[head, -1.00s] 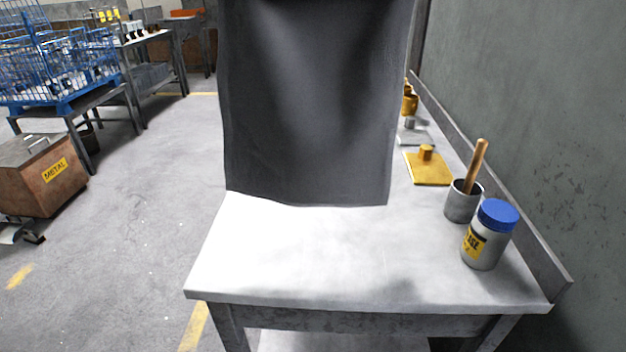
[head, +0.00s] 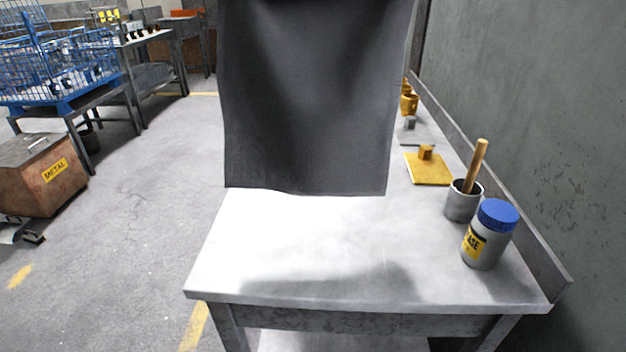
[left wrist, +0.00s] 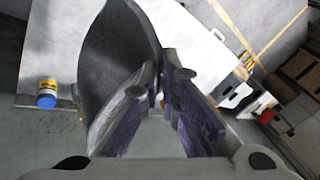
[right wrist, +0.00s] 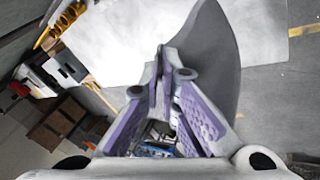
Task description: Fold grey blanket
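The grey blanket (head: 305,100) hangs spread out above the table (head: 300,260) in the head view. Its upper part runs out of the top of the picture, and its lower edge hangs free above the tabletop. Neither gripper shows in the head view. In the left wrist view my left gripper (left wrist: 159,85) is closed on an edge of the blanket (left wrist: 115,45). In the right wrist view my right gripper (right wrist: 164,72) is closed on another part of it (right wrist: 215,55). The cloth right between the fingertips is mostly hidden.
A blue-lidded jar (head: 487,240), a grey cup with a wooden handle (head: 463,203) and a yellow plate (head: 428,170) stand along the table's right side by a raised edge (head: 490,195). The table's front and left are clear.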

